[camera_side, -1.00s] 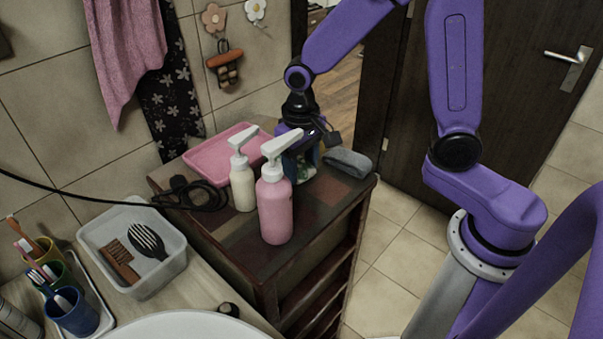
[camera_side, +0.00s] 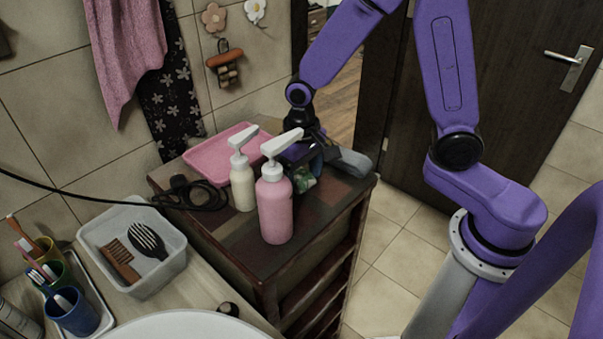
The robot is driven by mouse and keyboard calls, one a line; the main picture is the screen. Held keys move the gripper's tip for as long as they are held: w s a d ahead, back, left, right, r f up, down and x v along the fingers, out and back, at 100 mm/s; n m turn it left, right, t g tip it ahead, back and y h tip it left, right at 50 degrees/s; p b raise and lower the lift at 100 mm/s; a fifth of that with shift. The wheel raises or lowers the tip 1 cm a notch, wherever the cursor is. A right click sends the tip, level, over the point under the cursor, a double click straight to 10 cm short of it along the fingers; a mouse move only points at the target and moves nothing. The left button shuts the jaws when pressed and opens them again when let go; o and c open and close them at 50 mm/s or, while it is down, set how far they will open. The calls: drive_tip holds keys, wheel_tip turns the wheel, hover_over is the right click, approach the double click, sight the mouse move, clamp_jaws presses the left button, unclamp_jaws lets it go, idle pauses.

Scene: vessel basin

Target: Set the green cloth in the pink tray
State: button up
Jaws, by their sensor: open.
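The pink tray (camera_side: 207,163) lies flat at the back left of the dark patterned cabinet top. A small green item with pale patches (camera_side: 303,180) sits behind the pink pump bottle, which hides part of it; I cannot tell for certain that it is the green cloth. A grey folded cloth (camera_side: 354,163) lies at the right edge of the cabinet top. My gripper (camera_side: 311,163) is open, low over the cabinet top, between the pump bottles and the grey cloth. It is close to the green item; its fingertips are partly hidden and contact is unclear.
A pink pump bottle (camera_side: 275,208) and a cream pump bottle (camera_side: 242,186) stand in front of the tray and my gripper. A black cable coil (camera_side: 200,196) lies left. A bin with brushes (camera_side: 140,282) and toothbrush cups (camera_side: 72,314) stand on the lower counter.

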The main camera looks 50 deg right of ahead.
sight(302, 176)
wheel_tip(302, 176, up, 12)
drive_tip(key=s+d+f+n, duration=0.1)
drive_tip(key=s+d+n, duration=0.1)
drive_tip(key=s+n, duration=0.4)
drive_tip(key=s+d+f+n, duration=0.1)
drive_tip(key=s+d+n, duration=0.2)
drive_tip(key=s, duration=1.1)
drive_tip(key=n, duration=0.3)
drive_tip(key=shift+f, duration=0.35)
drive_tip(key=shift+o, duration=0.5)
drive_tip(key=shift+s+d+f+n, duration=0.15)
drive_tip(key=shift+s+d+n, duration=0.15)
drive_tip(key=shift+s, duration=0.2)
